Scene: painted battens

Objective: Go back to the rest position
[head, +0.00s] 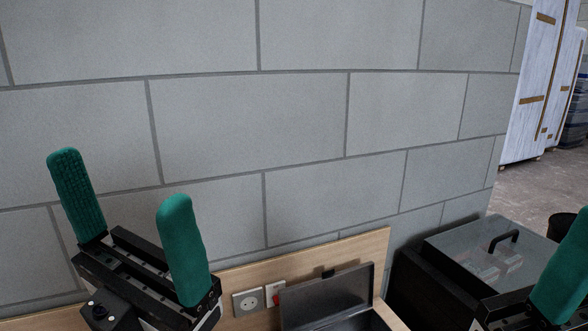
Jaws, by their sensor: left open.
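My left gripper (119,180) is at the lower left in the head view, with its two green fingers pointing up and spread wide apart. It is open, with nothing between the fingers, in front of the grey block wall. My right gripper (562,272) is cut off at the lower right edge. Only one green finger and part of its black body show, so I cannot tell its opening. No painted batten is seen in either gripper.
The grey block wall (250,120) fills most of the view. Below it are a wooden board (358,250) with sockets (248,301), an open grey metal box (328,297) and a black container with a clear lid (490,250). A black bucket (560,226) and whitish panels (528,90) stand at right.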

